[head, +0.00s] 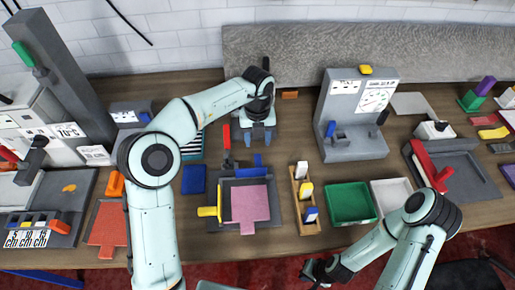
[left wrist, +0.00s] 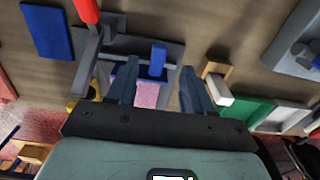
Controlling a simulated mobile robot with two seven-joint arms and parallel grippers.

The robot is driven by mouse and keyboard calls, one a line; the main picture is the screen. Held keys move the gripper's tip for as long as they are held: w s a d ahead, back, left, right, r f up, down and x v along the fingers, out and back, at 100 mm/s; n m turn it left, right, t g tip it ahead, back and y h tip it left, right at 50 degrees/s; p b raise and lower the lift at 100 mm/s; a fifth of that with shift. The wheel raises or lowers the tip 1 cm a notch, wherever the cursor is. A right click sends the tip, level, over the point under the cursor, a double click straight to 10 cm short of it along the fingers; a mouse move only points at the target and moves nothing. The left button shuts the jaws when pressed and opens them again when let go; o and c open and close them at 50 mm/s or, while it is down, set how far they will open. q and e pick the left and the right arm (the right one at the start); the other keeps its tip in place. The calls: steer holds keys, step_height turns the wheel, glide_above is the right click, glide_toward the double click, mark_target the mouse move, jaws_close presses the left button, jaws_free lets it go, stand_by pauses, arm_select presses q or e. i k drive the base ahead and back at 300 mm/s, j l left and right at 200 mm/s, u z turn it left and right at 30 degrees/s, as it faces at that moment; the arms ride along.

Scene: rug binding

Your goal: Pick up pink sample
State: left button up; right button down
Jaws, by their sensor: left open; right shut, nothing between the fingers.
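The pink sample (head: 250,206), a flat square with a tab at its front edge, lies on a dark grey fixture (head: 228,186) with a yellow handle (head: 208,211) at its left and a blue block (head: 258,160) at its back. My left gripper (head: 258,141) is open and empty, above the table behind the fixture. In the left wrist view the sample (left wrist: 147,95) shows between the open fingers (left wrist: 160,82), partly hidden by the gripper body. My right gripper (head: 315,272) is shut and empty at the table's front edge, well right of the sample.
A red upright handle (head: 227,136) stands close left of my left gripper. A wooden rack (head: 306,228) with small blocks stands right of the fixture, then a green tray (head: 350,204) and a white tray (head: 391,195). A blue pad (head: 194,179) lies left.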

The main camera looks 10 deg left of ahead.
mark_target(246, 201)
steer(key=k, duration=1.5)
